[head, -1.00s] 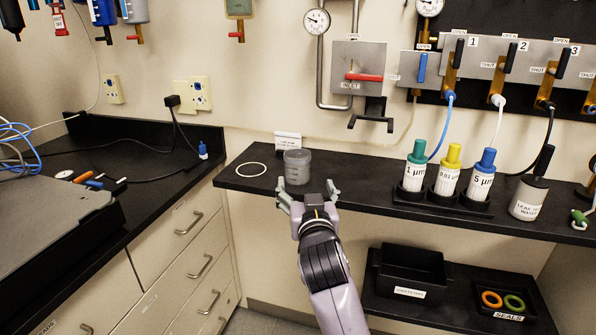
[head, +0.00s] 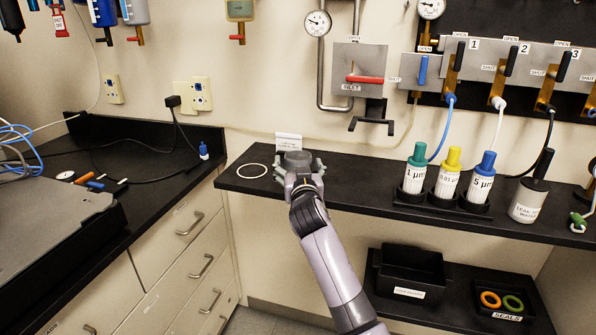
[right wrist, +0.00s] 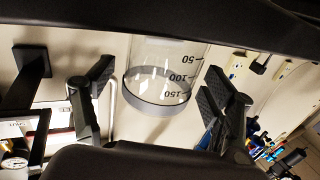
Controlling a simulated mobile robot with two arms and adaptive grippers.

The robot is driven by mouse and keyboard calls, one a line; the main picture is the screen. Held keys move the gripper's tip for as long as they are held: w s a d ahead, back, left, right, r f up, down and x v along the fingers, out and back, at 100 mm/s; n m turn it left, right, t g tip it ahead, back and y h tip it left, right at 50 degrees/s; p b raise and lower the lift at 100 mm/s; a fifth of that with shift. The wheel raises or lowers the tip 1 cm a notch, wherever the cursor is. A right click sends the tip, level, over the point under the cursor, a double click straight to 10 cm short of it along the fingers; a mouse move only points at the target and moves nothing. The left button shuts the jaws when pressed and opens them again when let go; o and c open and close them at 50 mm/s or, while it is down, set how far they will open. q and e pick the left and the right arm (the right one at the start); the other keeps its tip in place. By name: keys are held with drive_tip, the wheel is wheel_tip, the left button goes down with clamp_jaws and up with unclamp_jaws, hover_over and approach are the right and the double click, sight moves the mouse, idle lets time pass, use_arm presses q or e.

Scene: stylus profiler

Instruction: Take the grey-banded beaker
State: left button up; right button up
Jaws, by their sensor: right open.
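The grey-banded beaker (head: 297,157) stands on the black shelf at the back, partly hidden behind my right gripper (head: 299,167). In the right wrist view the beaker (right wrist: 165,65) looks clear, with dark volume marks and a grey band around it. It shows upside down there. My right gripper's two fingers (right wrist: 160,95) are open, one on each side of the beaker. A gap shows between the beaker and each finger. My left gripper is not in view.
A white ring (head: 252,171) lies left of the beaker and a small white label card (head: 288,141) stands behind it. A rack (head: 440,201) of capped bottles stands to the right. A wall bracket (head: 372,118) juts out above. The shelf between beaker and rack is clear.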

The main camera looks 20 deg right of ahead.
drive_tip(key=shift+w+d, duration=0.15)
drive_tip(key=shift+w, duration=0.55)
drive_tip(key=c, duration=1.3)
drive_tip(key=shift+r, duration=0.1)
wheel_tip(320, 180, up, 20)
drive_tip(key=shift+f, duration=0.1)
